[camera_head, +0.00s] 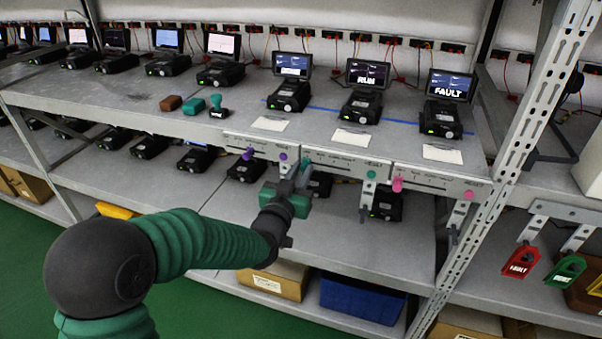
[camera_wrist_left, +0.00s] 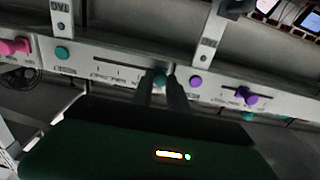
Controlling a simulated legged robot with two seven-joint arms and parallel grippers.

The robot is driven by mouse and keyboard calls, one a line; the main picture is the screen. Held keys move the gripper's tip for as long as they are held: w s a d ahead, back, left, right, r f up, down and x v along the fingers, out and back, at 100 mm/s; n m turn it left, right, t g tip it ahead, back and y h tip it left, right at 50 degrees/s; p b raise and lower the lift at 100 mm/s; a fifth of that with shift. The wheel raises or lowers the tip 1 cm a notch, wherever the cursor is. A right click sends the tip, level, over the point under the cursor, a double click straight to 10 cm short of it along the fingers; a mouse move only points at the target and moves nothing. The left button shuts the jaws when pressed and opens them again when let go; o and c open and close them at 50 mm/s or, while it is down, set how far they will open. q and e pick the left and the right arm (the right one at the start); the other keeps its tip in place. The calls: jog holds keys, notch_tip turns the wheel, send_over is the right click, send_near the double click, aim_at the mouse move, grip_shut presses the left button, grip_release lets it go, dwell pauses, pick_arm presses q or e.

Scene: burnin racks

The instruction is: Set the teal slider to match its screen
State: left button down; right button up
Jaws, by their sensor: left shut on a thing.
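The teal slider knob (camera_wrist_left: 160,80) sits on the middle rail (camera_head: 345,167) on the shelf's front edge. In the wrist view my left gripper (camera_wrist_left: 163,92) is shut on it. In the head view my left gripper (camera_head: 301,170) is at the left end of that rail and hides the knob. The teal dot (camera_head: 371,174) marks the rail's right end; it also shows in the wrist view (camera_wrist_left: 62,53). Above, the middle screen (camera_head: 367,73) reads RUN. The scale labels are too small to read. My right gripper is not in view.
The purple knob (camera_head: 248,154) is on the left rail and the pink knob (camera_head: 397,184) on the right rail. The right screen (camera_head: 448,85) reads FAULT; the left screen (camera_head: 292,65) is unreadable. A metal post (camera_head: 505,165) stands to the right. Brackets hang below the rails.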

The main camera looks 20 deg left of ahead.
aim_at(320, 165)
pick_arm(q)
jog(key=shift+d+f, duration=0.1)
jog(key=shift+f, duration=0.1)
dwell(0.6)
jog(key=d+b, duration=0.1)
jog(key=d, duration=0.2)
jog(key=shift+s+f, duration=0.1)
jog(key=shift+d, duration=0.25)
jog(key=c, duration=1.7)
grip_release()
jog(key=o, duration=0.4)
jog(key=shift+a+r, duration=0.1)
jog(key=shift+r, duration=0.1)
